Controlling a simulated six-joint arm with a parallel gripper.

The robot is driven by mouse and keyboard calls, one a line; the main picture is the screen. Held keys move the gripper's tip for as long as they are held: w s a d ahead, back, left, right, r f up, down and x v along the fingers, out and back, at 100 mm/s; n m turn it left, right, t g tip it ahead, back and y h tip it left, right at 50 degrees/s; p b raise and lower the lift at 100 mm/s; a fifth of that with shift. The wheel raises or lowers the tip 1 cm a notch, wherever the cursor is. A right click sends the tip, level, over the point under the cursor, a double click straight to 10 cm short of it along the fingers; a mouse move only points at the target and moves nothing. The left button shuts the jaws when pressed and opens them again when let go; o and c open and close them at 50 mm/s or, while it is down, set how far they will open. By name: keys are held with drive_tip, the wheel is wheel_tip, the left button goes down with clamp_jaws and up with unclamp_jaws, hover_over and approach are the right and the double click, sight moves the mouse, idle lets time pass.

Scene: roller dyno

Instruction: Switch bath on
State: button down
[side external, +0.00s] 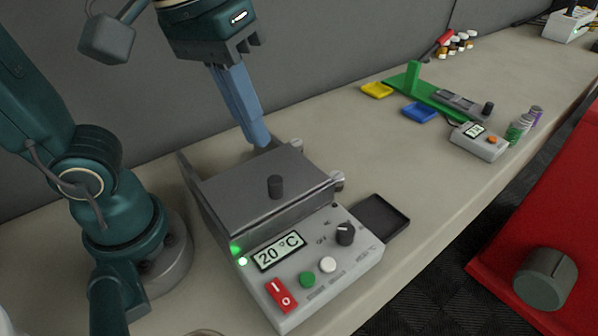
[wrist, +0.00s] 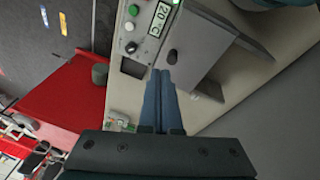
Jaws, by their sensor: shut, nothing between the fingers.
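The bath (side external: 262,195) is a grey box with a closed lid bearing a black knob (side external: 275,186). Its front panel has a display (side external: 279,251) reading 20 °C and a lit green light (side external: 242,261). A red rocker switch (side external: 281,295) marked I and O sits at the panel's lower left, with a green button (side external: 307,279), a white button (side external: 328,264) and a black dial (side external: 345,233) beside it. My gripper (side external: 262,143) is shut and empty at the lid's far edge; whether it touches is unclear. In the wrist view its blue fingers (wrist: 160,75) point towards the lid; the rocker is not visible there.
A black tray (side external: 382,216) lies right of the bath. Further right are a green stand (side external: 412,78), yellow and blue dishes, a small grey meter (side external: 479,141) and several vials. A grey wall (side external: 330,60) runs behind. The bench between bath and stand is clear.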

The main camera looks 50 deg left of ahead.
drive_tip(key=d+m+g, duration=0.1)
drive_tip(key=d+g, duration=0.1)
drive_tip(key=d, duration=0.5)
drive_tip(key=m, duration=0.2)
hover_over(296, 304)
drive_tip(key=f, duration=0.2)
drive_tip(key=shift+a+r+g+y, duration=0.1)
drive_tip(key=shift+r+g+y, duration=0.15)
drive_tip(key=shift+g+y, duration=0.15)
drive_tip(key=shift+f, duration=0.1)
wheel_tip(296, 304, down, 12)
drive_tip(key=shift+f, duration=0.9)
